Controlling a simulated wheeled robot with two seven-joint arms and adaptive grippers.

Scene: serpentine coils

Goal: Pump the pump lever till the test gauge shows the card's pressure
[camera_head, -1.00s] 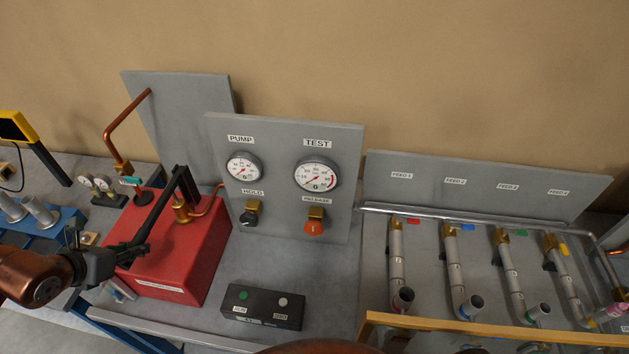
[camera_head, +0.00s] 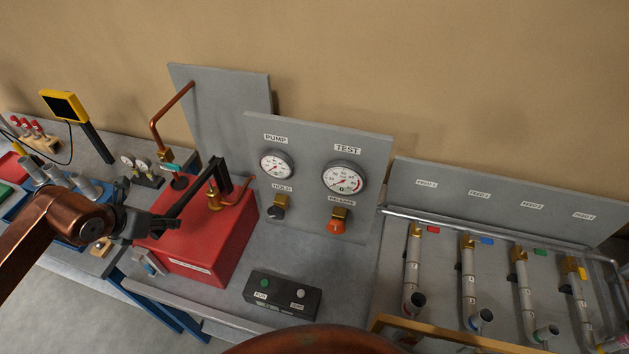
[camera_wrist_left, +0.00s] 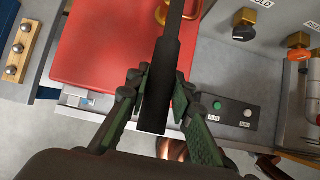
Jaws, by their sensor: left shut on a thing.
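The black pump lever (camera_head: 190,195) rises from the red pump box (camera_head: 205,245). My left gripper (camera_head: 150,226) is shut on the lever's outer end, at the left of the box. In the left wrist view the lever (camera_wrist_left: 160,85) runs between the two fingers (camera_wrist_left: 157,103). The test gauge (camera_head: 343,179) is on the upright grey panel, its red needle pointing to the lower left. The pump gauge (camera_head: 277,164) is beside it, its needle also toward the lower left. The numbers are too small to read. I cannot make out a pressure card. My right gripper is not in view.
Below the gauges are a black hold knob (camera_head: 277,210) and an orange release knob (camera_head: 335,226). A black button box (camera_head: 283,295) stands on the bench in front. Pipe feeds (camera_head: 470,275) fill the right side. A yellow-framed screen (camera_head: 64,105) stands at left.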

